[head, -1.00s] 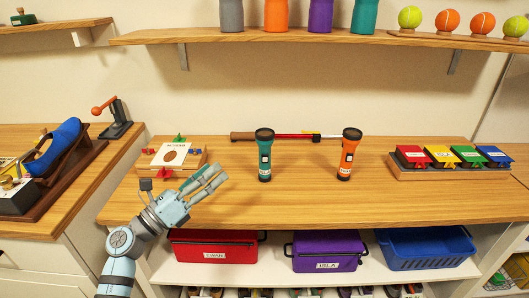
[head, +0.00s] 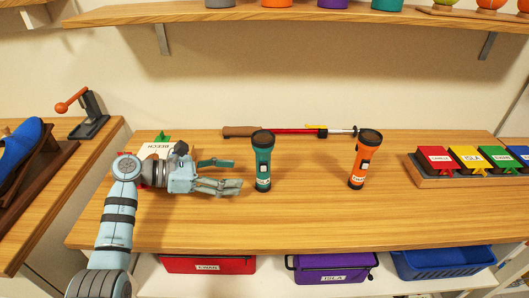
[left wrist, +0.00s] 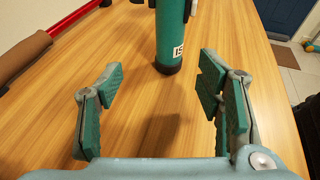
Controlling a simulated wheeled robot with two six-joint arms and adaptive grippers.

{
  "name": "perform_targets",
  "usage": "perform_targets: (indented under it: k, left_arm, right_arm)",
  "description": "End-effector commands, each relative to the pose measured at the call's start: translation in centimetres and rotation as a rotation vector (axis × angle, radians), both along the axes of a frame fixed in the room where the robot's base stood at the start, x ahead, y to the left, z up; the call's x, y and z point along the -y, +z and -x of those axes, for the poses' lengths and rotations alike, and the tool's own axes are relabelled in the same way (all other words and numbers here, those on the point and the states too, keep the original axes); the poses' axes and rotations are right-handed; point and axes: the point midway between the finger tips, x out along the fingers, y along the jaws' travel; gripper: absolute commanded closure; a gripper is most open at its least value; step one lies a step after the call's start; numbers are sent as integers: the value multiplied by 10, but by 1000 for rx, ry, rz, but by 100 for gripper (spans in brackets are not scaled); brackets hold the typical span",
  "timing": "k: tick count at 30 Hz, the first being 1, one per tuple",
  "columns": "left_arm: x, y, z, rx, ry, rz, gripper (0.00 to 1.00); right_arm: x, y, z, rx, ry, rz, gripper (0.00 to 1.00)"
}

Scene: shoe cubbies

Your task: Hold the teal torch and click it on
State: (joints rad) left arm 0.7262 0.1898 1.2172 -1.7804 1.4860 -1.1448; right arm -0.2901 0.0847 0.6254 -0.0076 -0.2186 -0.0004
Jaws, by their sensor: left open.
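The teal torch (head: 262,160) stands upright on the wooden table, with its black head on top and a white label near its base. In the left wrist view its lower body (left wrist: 170,35) stands ahead of the jaws, nearer the right finger; its top is out of frame. My left gripper (head: 238,174) is open and empty, just left of the teal torch, with its fingers pointing towards it. The left gripper's fingers also show in the left wrist view (left wrist: 160,85), apart from the torch. My right gripper is not in view.
An orange torch (head: 362,160) stands upright to the right. A red pole with a brown grip (head: 290,132) lies behind the torches. Coloured labelled boxes (head: 470,160) sit on a tray at right. A shelf (head: 300,20) runs above. The table front is clear.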

Motion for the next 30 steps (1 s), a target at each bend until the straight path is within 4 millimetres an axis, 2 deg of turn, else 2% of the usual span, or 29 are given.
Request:
perform_targets:
  k: [6, 13, 18, 24, 30]
  left_arm:
    - [34, -15, -10, -1, 8, 3, 40]
    - [68, -27, -21, 1, 7, 2, 40]
    - [77, -27, -24, 0, 6, 2, 40]
    - [77, -26, -24, 0, 5, 1, 40]
    - [78, -26, -24, 0, 5, 1, 72]
  right_arm:
    - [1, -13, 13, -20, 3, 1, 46]
    - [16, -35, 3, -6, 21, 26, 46]
    - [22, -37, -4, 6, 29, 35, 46]
    - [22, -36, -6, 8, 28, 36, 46]
    - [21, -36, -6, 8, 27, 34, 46]
